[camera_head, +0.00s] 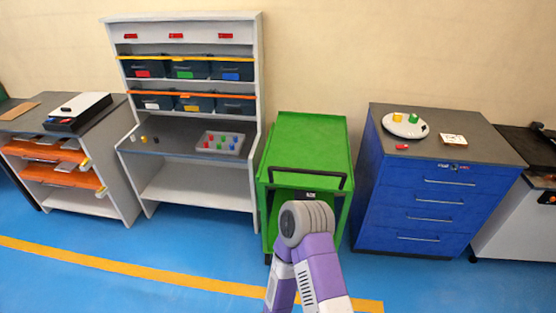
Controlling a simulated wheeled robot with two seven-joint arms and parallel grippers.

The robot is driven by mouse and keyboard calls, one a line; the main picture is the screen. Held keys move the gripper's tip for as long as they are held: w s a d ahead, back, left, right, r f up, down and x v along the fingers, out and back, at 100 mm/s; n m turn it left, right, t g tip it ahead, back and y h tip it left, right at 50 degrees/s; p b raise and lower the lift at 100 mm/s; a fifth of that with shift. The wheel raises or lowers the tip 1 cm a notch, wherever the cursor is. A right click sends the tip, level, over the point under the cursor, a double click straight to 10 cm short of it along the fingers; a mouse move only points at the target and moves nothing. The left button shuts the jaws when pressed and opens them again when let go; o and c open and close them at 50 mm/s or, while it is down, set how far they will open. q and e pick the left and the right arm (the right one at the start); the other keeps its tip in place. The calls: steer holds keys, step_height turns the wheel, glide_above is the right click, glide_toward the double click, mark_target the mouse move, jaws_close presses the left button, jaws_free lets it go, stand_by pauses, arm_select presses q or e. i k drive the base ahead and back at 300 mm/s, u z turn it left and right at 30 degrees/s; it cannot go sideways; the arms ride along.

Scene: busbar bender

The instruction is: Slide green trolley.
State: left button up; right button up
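The green trolley (310,143) stands against the wall between the grey shelf bench and the blue cabinet. Its flat green top is empty, and a black bar handle (306,172) runs across its near end. A purple arm of mine with a rounded grey joint reaches up from the bottom of the head view and covers the lower front of the trolley. I cannot tell whether the arm touches the trolley. Neither gripper shows; any fingers at the end of this arm are hidden behind the joint.
The grey shelf bench (190,190) with bins and a peg tray (219,145) stands left of the trolley. The blue cabinet (418,211) stands close on its right, with a white round plate (404,126) on top. The blue floor (200,250) in front is clear, crossed by a yellow line (130,272).

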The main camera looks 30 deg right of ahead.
mark_target(308, 158)
steer(key=z, duration=0.35)
steer(key=i, duration=0.85)
steer(key=z, duration=0.5)
